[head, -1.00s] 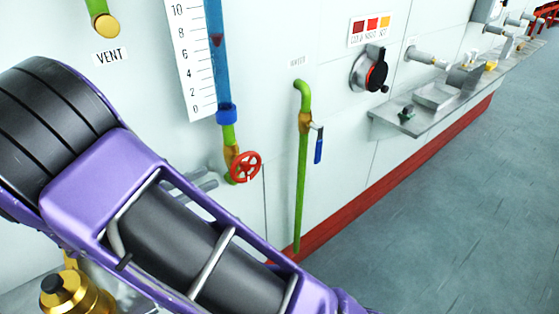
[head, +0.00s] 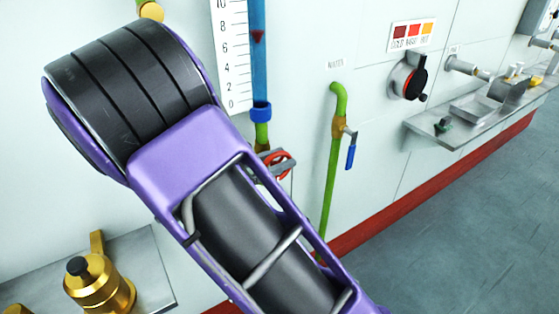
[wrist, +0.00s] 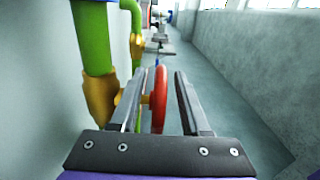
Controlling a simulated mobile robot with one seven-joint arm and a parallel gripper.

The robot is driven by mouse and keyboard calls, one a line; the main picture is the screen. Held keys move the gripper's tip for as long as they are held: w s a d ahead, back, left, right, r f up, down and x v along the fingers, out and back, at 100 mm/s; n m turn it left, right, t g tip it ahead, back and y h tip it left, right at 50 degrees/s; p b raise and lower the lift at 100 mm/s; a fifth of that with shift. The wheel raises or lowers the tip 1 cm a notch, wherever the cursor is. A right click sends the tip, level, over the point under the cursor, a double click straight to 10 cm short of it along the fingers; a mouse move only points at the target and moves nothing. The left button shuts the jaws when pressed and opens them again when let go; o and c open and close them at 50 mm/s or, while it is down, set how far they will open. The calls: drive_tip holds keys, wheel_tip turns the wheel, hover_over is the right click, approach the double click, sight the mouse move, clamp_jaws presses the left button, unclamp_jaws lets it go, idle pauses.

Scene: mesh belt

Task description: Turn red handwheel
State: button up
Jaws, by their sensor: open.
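The red handwheel (wrist: 159,98) shows edge-on in the wrist view, between the two fingers of my gripper (wrist: 163,76). The fingers are open, with a visible gap between the wheel and the right finger. The left finger lies close beside the wheel on its valve side; I cannot tell whether it touches. The wheel's brass valve body (wrist: 100,97) sits on a green pipe (wrist: 94,40) to the left. In the head view the handwheel (head: 285,172) is partly hidden by a grey finger and my purple arm.
A green water pipe (head: 332,170) with a blue lever (head: 351,157) stands right of the wheel. Further right are a black rotary knob (head: 408,77) and a metal shelf (head: 430,137). A brass fitting (head: 99,287) is at lower left. The floor at right is clear.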

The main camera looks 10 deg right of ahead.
drive_tip(key=shift+d, duration=0.2)
clamp_jaws()
idle(0.3)
drive_tip(key=shift+d+r+y+p, duration=0.1)
drive_tip(key=shift+r+y+p, duration=0.35)
drive_tip(key=shift+p, duration=0.8)
drive_tip(key=y+p, duration=0.1)
drive_tip(key=p, duration=0.1)
drive_tip(key=g+y+p, duration=0.1)
drive_tip(key=p, duration=0.1)
drive_tip(key=shift+w+d+f, duration=0.1)
drive_tip(key=shift+d+f, duration=0.05)
drive_tip(key=shift+d, duration=0.05)
drive_tip(key=shift+d+f+g+y+p, duration=0.1)
drive_tip(key=shift+f+g+y+p, duration=0.15)
drive_tip(key=shift+y+p, duration=0.65)
drive_tip(key=shift+f+y+p, duration=0.4)
drive_tip(key=shift+y, duration=0.05)
